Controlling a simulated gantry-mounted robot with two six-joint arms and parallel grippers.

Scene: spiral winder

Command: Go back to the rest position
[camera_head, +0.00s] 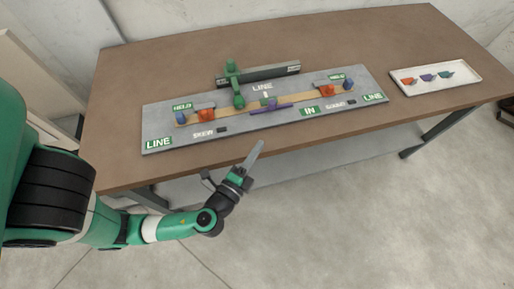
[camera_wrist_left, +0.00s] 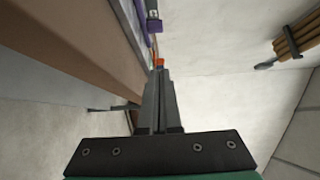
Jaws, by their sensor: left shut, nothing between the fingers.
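My left gripper (camera_head: 254,157) is in front of the table's front edge in the head view, clear of the table and touching nothing. Its fingers are together and point up and to the right, toward the winder board. In the left wrist view the two grey fingers (camera_wrist_left: 159,105) lie side by side with nothing between them. My right gripper shows in neither view.
The brown table (camera_head: 130,90) bears a grey winder board (camera_head: 160,115) with a green post (camera_head: 232,85), orange and blue parts and a purple bar (camera_head: 270,110). A white tray (camera_head: 438,90) with several small coloured pieces sits at the right. The floor in front is clear.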

